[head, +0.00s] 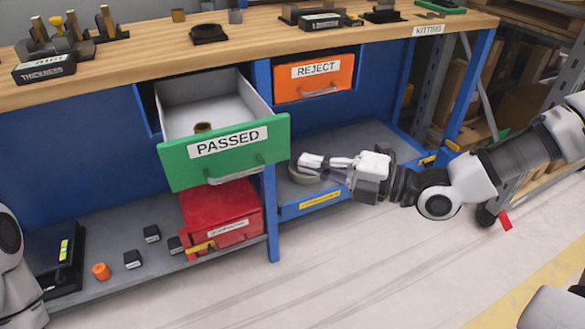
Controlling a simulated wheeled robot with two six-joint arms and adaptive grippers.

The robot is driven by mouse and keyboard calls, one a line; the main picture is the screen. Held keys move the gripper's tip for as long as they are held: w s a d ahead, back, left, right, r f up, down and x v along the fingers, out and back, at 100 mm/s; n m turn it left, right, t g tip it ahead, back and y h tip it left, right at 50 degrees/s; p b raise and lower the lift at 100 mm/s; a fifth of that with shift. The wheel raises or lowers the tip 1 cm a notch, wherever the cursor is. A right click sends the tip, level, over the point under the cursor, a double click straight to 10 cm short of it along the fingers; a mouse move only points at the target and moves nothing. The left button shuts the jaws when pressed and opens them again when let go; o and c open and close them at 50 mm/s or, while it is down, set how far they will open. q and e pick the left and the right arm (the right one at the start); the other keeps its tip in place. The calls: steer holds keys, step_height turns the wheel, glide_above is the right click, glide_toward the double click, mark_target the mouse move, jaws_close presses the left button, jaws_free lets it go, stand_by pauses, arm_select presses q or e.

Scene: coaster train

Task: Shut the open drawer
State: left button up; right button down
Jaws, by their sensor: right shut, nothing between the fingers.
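The open drawer (205,172) has a green front with a white "PASSED" label and a pull handle on its lower front. It sticks out of the blue bench, and a small brown piece (203,127) lies inside it. My right gripper (304,164) is shut and empty. In the picture it is to the right of the green front and apart from it, in front of the lower shelf. My left gripper is not in view; a part of my left arm shows at the left edge.
The orange "REJECT" drawer (315,80) is closed. A red toolbox (222,212) stands below the green drawer. A round grey object (303,175) sits behind my right fingertips. The wooden worktop (160,59) holds gauges and blocks. The floor in front is clear.

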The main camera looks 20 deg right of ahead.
mark_target(274, 145)
steer(key=w, duration=0.1)
steer(key=w+a, duration=0.1)
steer(key=w, duration=0.1)
steer(key=w+b, duration=0.1)
steer(key=w, duration=0.1)
steer(key=shift+a, duration=0.3)
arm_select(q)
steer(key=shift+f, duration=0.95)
arm_select(e)
steer(key=shift+w, duration=0.2)
steer(key=shift+w, duration=0.1)
